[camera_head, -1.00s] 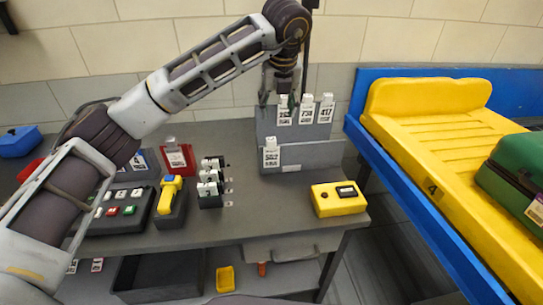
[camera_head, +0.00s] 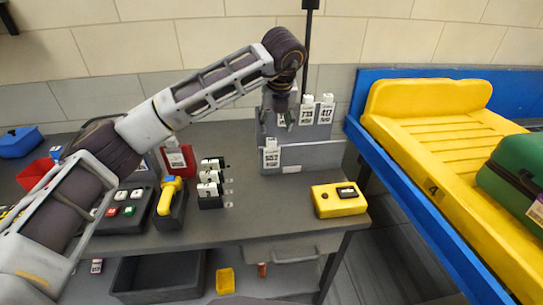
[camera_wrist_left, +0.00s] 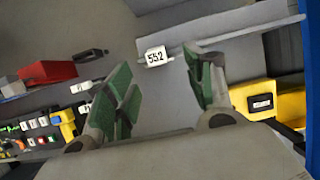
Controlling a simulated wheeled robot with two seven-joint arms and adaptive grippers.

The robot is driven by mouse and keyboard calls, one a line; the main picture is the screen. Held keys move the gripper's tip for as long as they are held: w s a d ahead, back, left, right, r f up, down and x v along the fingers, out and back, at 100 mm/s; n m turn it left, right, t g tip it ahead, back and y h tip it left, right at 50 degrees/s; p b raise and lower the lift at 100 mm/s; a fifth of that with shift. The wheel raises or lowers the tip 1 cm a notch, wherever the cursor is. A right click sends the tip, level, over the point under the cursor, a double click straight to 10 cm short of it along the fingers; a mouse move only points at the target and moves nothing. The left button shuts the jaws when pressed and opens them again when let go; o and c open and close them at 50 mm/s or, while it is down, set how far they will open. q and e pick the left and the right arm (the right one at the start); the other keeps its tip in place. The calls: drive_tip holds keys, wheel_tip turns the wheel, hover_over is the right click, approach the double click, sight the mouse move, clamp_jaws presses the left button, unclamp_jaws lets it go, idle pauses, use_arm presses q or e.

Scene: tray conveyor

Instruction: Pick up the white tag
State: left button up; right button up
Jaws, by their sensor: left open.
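Several white tags stand in the grey stepped rack (camera_head: 315,156). One white tag reading 552 (camera_head: 271,153) is alone in the lower row at the left. Tags 735 (camera_head: 307,110) and 417 (camera_head: 326,110) are in the upper row. My left gripper (camera_head: 281,118) is open and points down at the rack's upper left, partly hiding another upper tag. In the left wrist view the open green-padded fingers (camera_wrist_left: 165,88) are empty. Tag 552 (camera_wrist_left: 156,56) shows beyond them, apart from both fingers. My right gripper is not in view.
On the bench are a yellow box (camera_head: 338,200), a black holder with several tags (camera_head: 210,184), a yellow handheld device (camera_head: 169,193) and a button panel (camera_head: 122,208). A yellow tray (camera_head: 430,125) on the blue-edged conveyor stands at the right. Bench before the rack is clear.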

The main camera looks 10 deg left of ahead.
sight(272, 140)
use_arm(q)
drive_tip(key=shift+x, duration=1.2)
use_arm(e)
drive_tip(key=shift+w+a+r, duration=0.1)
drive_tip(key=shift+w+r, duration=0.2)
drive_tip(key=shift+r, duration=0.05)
use_arm(q)
drive_tip(key=shift+a, duration=0.1)
drive_tip(key=shift+a+f, duration=0.15)
drive_tip(key=shift+f, duration=0.45)
drive_tip(key=x, duration=0.2)
drive_tip(key=shift+a+f, duration=0.2)
drive_tip(key=shift+f, duration=0.15)
drive_tip(key=shift+w+f, duration=0.25)
drive_tip(key=shift+f, duration=0.35)
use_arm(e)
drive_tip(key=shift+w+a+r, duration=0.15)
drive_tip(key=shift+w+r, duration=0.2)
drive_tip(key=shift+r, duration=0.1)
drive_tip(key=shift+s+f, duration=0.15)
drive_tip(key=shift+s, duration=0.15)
use_arm(q)
clamp_jaws()
